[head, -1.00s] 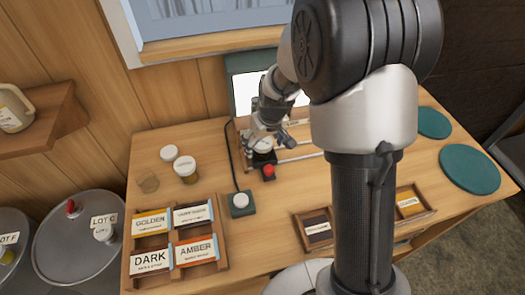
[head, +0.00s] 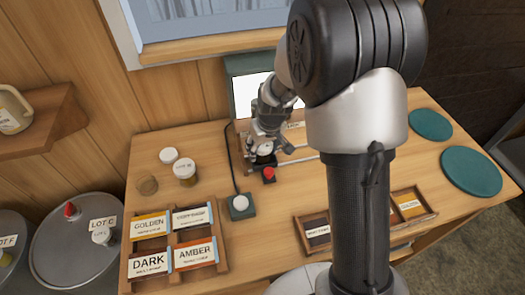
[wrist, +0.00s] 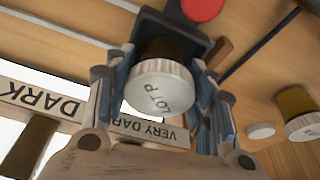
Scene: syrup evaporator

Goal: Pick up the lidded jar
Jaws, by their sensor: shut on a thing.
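A lidded jar (wrist: 163,88) with a white ribbed lid marked LOT P and a dark body is between the fingers of my gripper (wrist: 160,100) in the wrist view. The gripper is shut on it, with a finger on each side. The jar is at a black stand (wrist: 192,32) with a red knob; whether it still touches the stand cannot be told. In the head view my gripper (head: 265,145) is at the lit panel, and my arm hides much around it.
A grey-green button box (head: 240,205) and label tray (head: 222,262) are nearer. Two green discs (head: 470,172) lie at the right.

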